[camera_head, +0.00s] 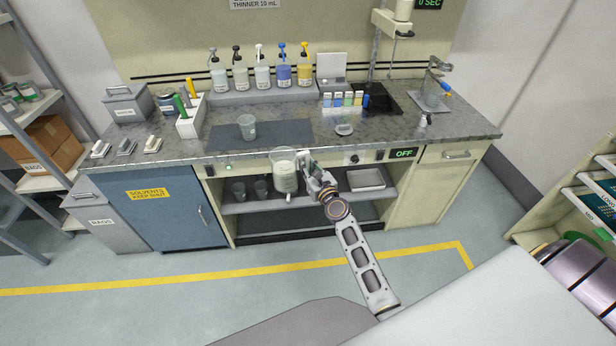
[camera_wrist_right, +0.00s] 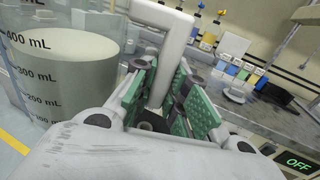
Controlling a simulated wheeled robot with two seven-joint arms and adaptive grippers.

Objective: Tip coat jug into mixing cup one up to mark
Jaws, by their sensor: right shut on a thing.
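A clear jug (camera_head: 284,173) of pale off-white liquid hangs upright in front of the counter's front edge. In the right wrist view the jug (camera_wrist_right: 75,75) fills the left side, its liquid surface near the 400 mL line. My right gripper (camera_head: 307,170) is shut on the jug's white handle (camera_wrist_right: 172,45), which runs between the green finger pads. A grey translucent mixing cup (camera_head: 247,128) stands on the dark mat, beyond and left of the jug. Its marks and contents are too small to read. My left gripper is not in view.
Pump bottles (camera_head: 261,72) line the back riser. A white holder (camera_head: 190,120) with tools stands left of the mat (camera_head: 285,135). Small colored vials (camera_head: 348,99) and a scale-like dish (camera_head: 344,129) are to the right. Dark cups (camera_head: 260,189) sit on the shelf below.

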